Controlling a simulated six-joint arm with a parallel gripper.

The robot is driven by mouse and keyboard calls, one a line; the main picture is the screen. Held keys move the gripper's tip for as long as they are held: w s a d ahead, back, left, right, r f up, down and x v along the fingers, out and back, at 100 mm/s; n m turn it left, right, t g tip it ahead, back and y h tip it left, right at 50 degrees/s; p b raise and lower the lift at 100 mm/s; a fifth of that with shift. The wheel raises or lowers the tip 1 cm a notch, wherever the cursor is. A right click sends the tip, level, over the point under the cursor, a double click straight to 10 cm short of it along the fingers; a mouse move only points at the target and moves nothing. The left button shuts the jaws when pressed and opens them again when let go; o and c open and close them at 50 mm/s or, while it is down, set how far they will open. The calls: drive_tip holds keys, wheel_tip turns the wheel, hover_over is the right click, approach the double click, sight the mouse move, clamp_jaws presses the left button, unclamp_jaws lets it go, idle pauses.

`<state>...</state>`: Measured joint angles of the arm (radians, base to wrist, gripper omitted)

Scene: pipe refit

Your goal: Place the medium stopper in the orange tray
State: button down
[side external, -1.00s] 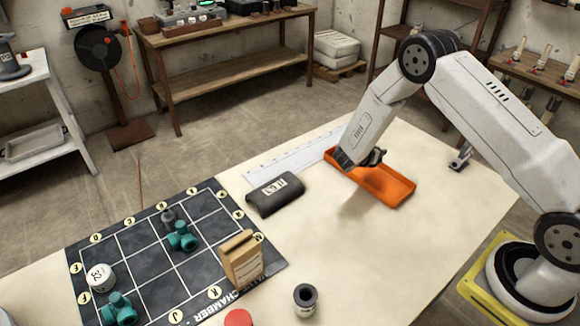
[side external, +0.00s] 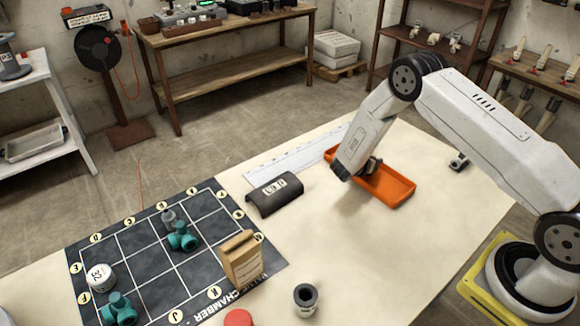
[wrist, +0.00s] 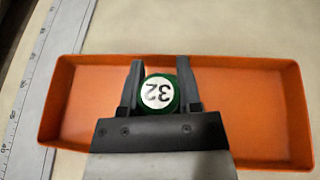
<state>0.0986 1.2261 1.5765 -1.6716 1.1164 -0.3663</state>
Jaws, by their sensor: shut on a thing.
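The orange tray (side external: 398,194) lies on the pale table, and it fills much of the wrist view (wrist: 275,110). My gripper (wrist: 160,82) is shut on a green round stopper (wrist: 158,92) with a white top marked 32. The stopper sits between the two dark fingers, over the middle of the tray in the wrist view. In the side view my gripper (side external: 368,168) is at the left part of the tray and the stopper is not clear. I cannot tell its height above the tray floor.
A metal ruler (side external: 285,160) lies along the tray's far-left side. A dark curved piece (side external: 274,195) lies left of the tray. A gridded board (side external: 150,250) holds teal fittings and a white cylinder. A tan block (side external: 240,260) and a dark hollow cylinder (side external: 305,300) stand nearer.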

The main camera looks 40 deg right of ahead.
drive_tip(key=shift+f, duration=0.1)
drive_tip(key=shift+c, duration=1.5)
unclamp_jaws()
drive_tip(key=shift+a+r, duration=0.15)
drive_tip(key=shift+r, duration=0.05)
drive_tip(key=v, duration=1.1)
drive_tip(key=shift+a, duration=0.35)
drive_tip(key=shift+s+r, duration=0.1)
